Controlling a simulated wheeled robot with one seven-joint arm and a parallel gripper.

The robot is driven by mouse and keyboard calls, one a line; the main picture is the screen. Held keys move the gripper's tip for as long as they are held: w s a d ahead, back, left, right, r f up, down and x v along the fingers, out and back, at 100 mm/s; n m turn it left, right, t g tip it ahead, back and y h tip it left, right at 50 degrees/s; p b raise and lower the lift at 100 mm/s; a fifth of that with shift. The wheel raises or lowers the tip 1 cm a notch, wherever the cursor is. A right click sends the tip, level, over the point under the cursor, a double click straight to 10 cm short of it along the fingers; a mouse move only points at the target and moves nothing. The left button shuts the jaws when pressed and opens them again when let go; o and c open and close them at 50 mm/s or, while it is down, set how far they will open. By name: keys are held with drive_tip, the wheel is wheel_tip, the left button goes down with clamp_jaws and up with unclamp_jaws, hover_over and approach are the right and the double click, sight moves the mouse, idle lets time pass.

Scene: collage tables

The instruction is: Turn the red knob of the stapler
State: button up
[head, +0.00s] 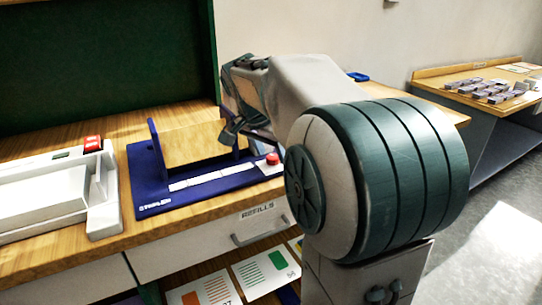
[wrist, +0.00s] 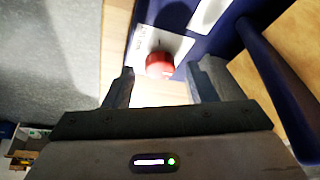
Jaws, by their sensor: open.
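The stapler (head: 155,192) is a dark blue device with a raised frame and a white strip along its front, lying on the wooden table. Its red knob (head: 272,158) sits on a white plate at the right end. In the wrist view the red knob (wrist: 160,65) shows ahead of and between the fingertips, apart from them. My gripper (wrist: 160,80) is open and empty. In the head view my arm reaches over the stapler's right part, and the gripper's fingers are partly hidden behind it.
A white device with a red button (head: 93,143) stands left of the stapler. A drawer labelled REFILLS (head: 262,222) is below the table edge, with printed cards (head: 205,292) on a shelf underneath. Another table (head: 440,72) with several small items stands at the far right.

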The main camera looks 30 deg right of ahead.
drive_tip(key=shift+d+f, duration=0.15)
drive_tip(key=shift+f, duration=0.2)
drive_tip(key=c, duration=1)
